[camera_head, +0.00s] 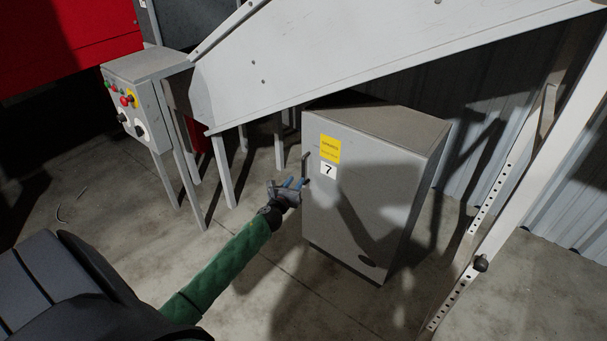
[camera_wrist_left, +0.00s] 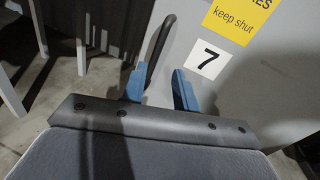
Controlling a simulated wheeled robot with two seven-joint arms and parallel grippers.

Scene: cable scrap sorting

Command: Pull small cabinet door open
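The small grey cabinet (camera_head: 362,205) stands on the floor, its front door looking shut. The door carries a yellow label (camera_head: 330,149) and a white "7" plate (camera_head: 328,170). A dark upright handle (camera_head: 305,165) is at the door's left edge; it also shows in the left wrist view (camera_wrist_left: 160,46). My left gripper (camera_head: 294,183) is at the handle's lower end. In the left wrist view, its two blue fingers (camera_wrist_left: 159,86) are apart. The handle's lower end is close to the left finger; I cannot tell whether they touch. My right gripper is out of view.
A sloping grey chute (camera_head: 370,55) passes over the cabinet. A control box (camera_head: 140,100) on legs stands at the left. A perforated post (camera_head: 500,200) stands to the right. The floor (camera_head: 250,310) before the door is clear except for my arm.

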